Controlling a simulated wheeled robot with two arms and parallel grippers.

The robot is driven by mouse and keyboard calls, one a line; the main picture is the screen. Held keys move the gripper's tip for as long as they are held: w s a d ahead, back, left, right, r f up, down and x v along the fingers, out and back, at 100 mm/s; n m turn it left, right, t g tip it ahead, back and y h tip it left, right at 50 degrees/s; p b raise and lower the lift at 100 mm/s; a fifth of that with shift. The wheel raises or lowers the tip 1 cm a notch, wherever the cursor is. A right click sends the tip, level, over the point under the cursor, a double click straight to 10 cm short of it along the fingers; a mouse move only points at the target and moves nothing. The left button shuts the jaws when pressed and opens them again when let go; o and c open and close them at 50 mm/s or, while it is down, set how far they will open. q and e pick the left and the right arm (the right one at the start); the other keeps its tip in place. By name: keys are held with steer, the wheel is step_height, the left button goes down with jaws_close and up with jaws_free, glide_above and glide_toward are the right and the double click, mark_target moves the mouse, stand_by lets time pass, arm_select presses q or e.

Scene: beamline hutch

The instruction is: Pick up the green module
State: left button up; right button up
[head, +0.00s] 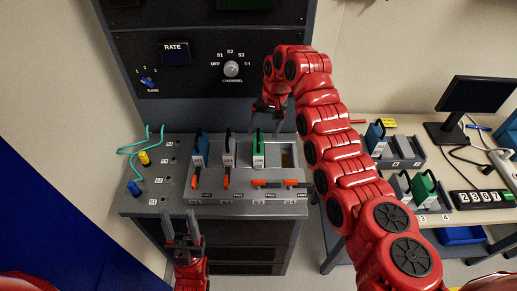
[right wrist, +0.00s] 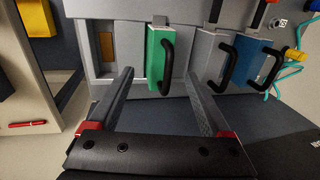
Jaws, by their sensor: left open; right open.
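A green module (head: 258,148) with a black handle stands in the bench rack (head: 245,208), right of a grey module (head: 229,152) and a blue module (head: 200,150). My right gripper (head: 264,124) is open just behind and above it. In the right wrist view the green module (right wrist: 156,60) shows its handle, lying ahead between my open fingers (right wrist: 159,74). No contact shows. Another green module (head: 423,187) stands in a tray on the right table. My left gripper (head: 179,214) is open and empty at the rack's front edge.
Orange levers (head: 266,183) line the rack front; the two left ones point differently from the right ones. An empty bay (head: 288,156) is right of the green module. Teal cables with yellow and blue plugs (head: 144,158) lie left. The right table holds a monitor (head: 478,95).

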mark_target(258, 150)
steer(key=shift+w+a+f, duration=0.1)
steer(key=shift+a+f, duration=0.05)
steer(key=shift+f, duration=0.3)
steer(key=shift+f+p, duration=0.2)
steer(key=shift+p, duration=0.25)
steer(key=f, duration=0.1)
steer(key=f+p, duration=0.1)
steer(key=f, duration=0.1)
steer(key=f+p, duration=0.1)
steer(key=shift+a+f, duration=0.15)
steer(key=shift+a, duration=0.25)
steer(key=shift+w+f, duration=0.1)
steer(key=shift+f, duration=0.1)
jaws_close()
